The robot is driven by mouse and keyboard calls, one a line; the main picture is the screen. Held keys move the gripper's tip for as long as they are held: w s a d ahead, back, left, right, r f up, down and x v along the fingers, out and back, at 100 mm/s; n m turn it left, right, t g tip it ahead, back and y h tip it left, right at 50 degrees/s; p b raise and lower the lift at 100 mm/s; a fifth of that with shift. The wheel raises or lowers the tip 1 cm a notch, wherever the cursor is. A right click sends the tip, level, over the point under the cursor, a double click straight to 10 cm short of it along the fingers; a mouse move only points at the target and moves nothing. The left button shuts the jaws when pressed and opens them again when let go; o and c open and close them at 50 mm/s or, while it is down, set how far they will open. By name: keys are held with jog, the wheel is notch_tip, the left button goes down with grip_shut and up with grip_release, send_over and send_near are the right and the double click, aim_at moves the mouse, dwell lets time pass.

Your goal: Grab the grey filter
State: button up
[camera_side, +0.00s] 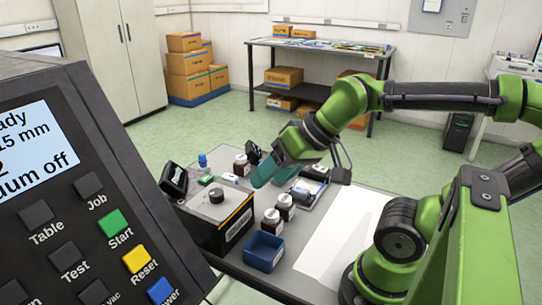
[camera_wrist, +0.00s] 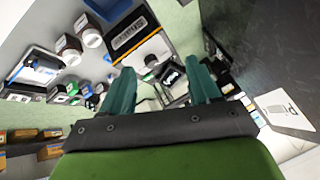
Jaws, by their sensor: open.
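A small dark grey round piece (camera_side: 216,196), which looks like the grey filter, sits on the pale top of a black box (camera_side: 222,236) at the table's left. In the wrist view a small grey round piece (camera_wrist: 150,60) shows beyond the fingers, near the labelled box (camera_wrist: 128,36). My gripper (camera_side: 262,181) has teal fingers and hangs over the table, to the right of the grey piece and above it. In the wrist view my gripper (camera_wrist: 160,66) has its fingers wide apart with nothing held between them.
White bottles with dark caps (camera_side: 270,223) and a blue bin (camera_side: 264,250) stand right of the black box. A white sheet (camera_side: 338,235) covers bare table further right. A large control panel (camera_side: 90,190) fills the left foreground.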

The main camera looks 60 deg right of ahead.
jog(key=n+g+h, duration=0.2)
jog(key=n+g, duration=0.2)
jog(key=g, duration=0.3)
send_over(302, 190)
notch_tip(302, 190, down, 17)
jog(key=shift+s+f, duration=0.1)
jog(key=shift+d+f, duration=0.1)
jog(key=shift+f, duration=2.6)
jog(key=shift+c, duration=0.3)
